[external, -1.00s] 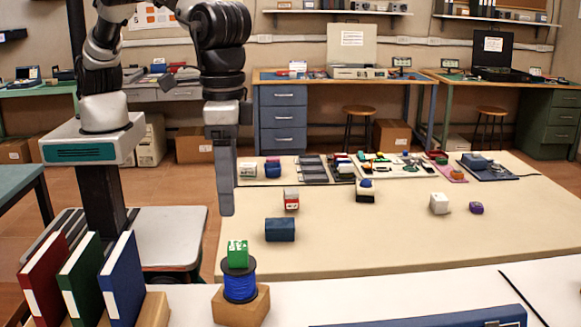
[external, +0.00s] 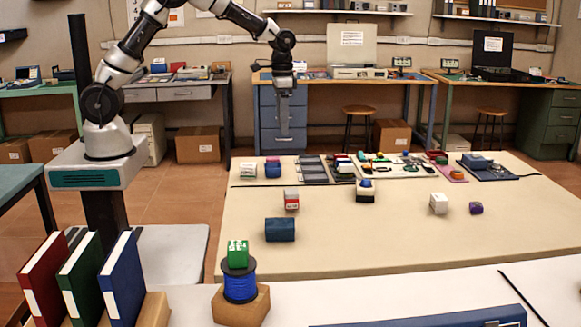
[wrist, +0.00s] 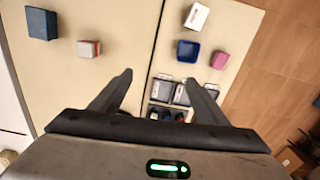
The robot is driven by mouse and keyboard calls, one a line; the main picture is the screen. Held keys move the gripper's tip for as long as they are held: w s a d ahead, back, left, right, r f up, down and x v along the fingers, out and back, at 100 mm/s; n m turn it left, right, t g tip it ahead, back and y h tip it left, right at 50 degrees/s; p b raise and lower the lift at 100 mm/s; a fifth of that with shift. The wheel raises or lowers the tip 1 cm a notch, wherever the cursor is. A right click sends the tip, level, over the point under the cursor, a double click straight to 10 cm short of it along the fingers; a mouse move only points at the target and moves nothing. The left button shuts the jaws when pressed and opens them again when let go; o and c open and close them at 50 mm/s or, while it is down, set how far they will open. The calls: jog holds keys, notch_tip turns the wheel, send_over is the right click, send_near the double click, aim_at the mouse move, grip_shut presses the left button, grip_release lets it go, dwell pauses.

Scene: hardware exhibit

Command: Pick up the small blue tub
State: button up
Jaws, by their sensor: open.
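The small blue tub (wrist: 188,51) shows in the wrist view, open side up, between a white box and a pink block. In the external view the tub (external: 272,172) is small, near the far left of the cream table. My gripper (external: 284,141) hangs pointing down, above the far part of the table, and is empty. In the wrist view my gripper (wrist: 157,78) has its two fingers spread wide, with the tub beyond the right fingertip and not between the fingers.
The white box (wrist: 196,16) and pink block (wrist: 219,60) stand close to the tub. Grey trays (wrist: 172,92) lie nearby. A red-and-white box (external: 291,199) and a dark blue box (external: 280,229) stand nearer the front.

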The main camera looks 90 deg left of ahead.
send_over(273, 165)
jog(key=s+d, duration=0.1)
jog(key=d, duration=0.1)
jog(key=f, duration=0.7)
jog(key=f+b, duration=0.1)
jog(key=f, duration=0.4)
jog(key=shift+s+d+f, duration=0.1)
jog(key=shift+d+f, duration=0.1)
jog(key=shift+w+d+f+b, duration=0.1)
jog(key=shift+w+f+b, duration=0.15)
jog(key=shift+f, duration=1.25)
jog(key=shift+w+f+b, duration=0.15)
jog(key=shift+w+f, duration=0.1)
jog(key=shift+f, duration=1.25)
jog(key=c, duration=1.1)
